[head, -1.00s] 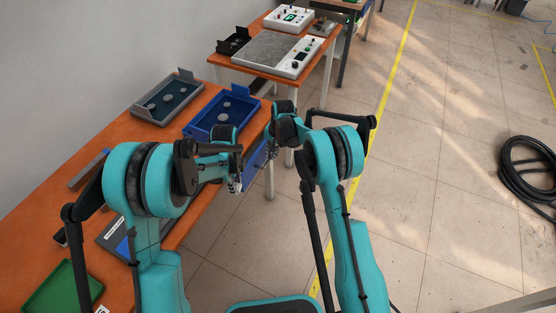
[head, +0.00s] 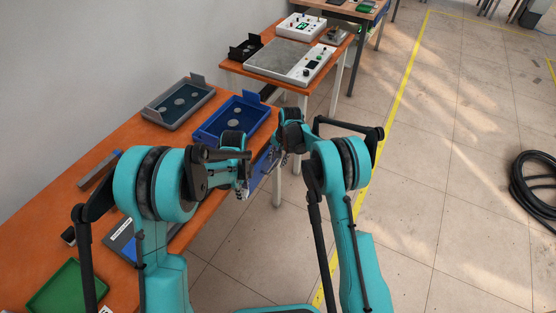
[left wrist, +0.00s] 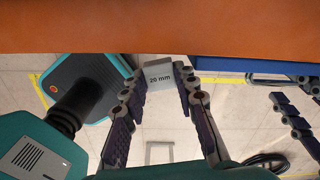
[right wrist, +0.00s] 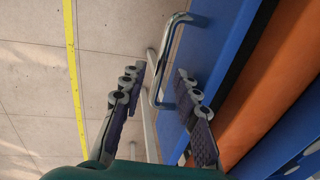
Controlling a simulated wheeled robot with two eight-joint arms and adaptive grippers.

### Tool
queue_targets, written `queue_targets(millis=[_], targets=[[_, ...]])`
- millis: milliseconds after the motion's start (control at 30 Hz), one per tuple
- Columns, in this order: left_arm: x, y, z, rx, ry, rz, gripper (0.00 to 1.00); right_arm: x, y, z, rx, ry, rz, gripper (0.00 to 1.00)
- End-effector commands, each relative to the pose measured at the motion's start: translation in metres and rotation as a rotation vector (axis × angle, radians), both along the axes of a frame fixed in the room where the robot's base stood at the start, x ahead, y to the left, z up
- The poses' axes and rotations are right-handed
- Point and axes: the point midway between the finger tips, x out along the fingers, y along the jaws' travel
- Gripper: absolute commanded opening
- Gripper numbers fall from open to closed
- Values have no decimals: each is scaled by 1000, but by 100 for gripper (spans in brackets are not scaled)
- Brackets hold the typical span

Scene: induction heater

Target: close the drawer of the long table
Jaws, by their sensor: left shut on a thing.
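The drawer of the long orange table (head: 110,170) has a blue front (head: 264,160), seen partly behind my right gripper in the head view. In the right wrist view the blue front (right wrist: 212,55) bears a bent metal handle (right wrist: 168,50). My right gripper (right wrist: 160,76) is open, its fingers apart on either side of the handle. My left gripper (head: 243,189) is by the table's front edge; in the left wrist view (left wrist: 158,80) it is shut on a small grey block (left wrist: 158,76) marked "20 mm". How far the drawer stands out is hard to tell.
On the long table are a grey-rimmed tray (head: 178,102), a blue tray (head: 232,120), and a green tray (head: 68,288). A second orange table (head: 262,77) with a flat device (head: 288,60) stands beyond.

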Motion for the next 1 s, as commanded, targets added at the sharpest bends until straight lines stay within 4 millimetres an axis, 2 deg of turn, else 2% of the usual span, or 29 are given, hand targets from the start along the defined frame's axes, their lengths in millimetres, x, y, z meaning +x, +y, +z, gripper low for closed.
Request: queue_targets(millis=[167, 400, 600, 733, 967, 1000], targets=[[0, 0, 0, 0, 0, 0, 0, -3, -4, 26, 0, 0, -1, 31], [0, 0, 0, 0, 0, 0, 0, -8, -13, 78, 0, 0, -2, 31], [0, 0, 0, 0, 0, 0, 0, -11, -17, 107, 0, 0, 0, 31], [0, 0, 0, 0, 0, 0, 0, -12, -18, 114, 0, 0, 0, 31], [0, 0, 0, 0, 0, 0, 0, -12, -18, 115, 0, 0, 0, 31], [0, 0, 0, 0, 0, 0, 0, -12, -18, 115, 0, 0, 0, 28]])
